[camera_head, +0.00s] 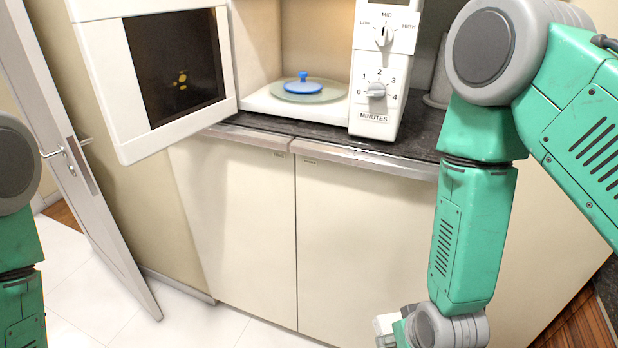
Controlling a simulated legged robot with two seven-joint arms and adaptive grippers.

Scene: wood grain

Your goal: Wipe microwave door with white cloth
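The white microwave door (116,78) hangs wide open at the upper left. Its dark window (172,66) carries a few small yellow-brown spots near the middle; I cannot tell if they are stains or reflections. No white cloth can be made out. My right arm comes in from the right and bends down in front of the cabinet, apart from the door. A small pale piece beside its wrist at the bottom edge is too cut off to identify. Only part of my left arm shows at the left edge. Neither gripper's fingers are in view.
The open microwave holds a glass turntable (326,93) with a blue knobbed lid (303,84). Its control panel (381,82) is to the right. It stands on a dark counter (421,133) above cream cabinets (350,225). A door (88,190) stands left; the tiled floor beside it is clear.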

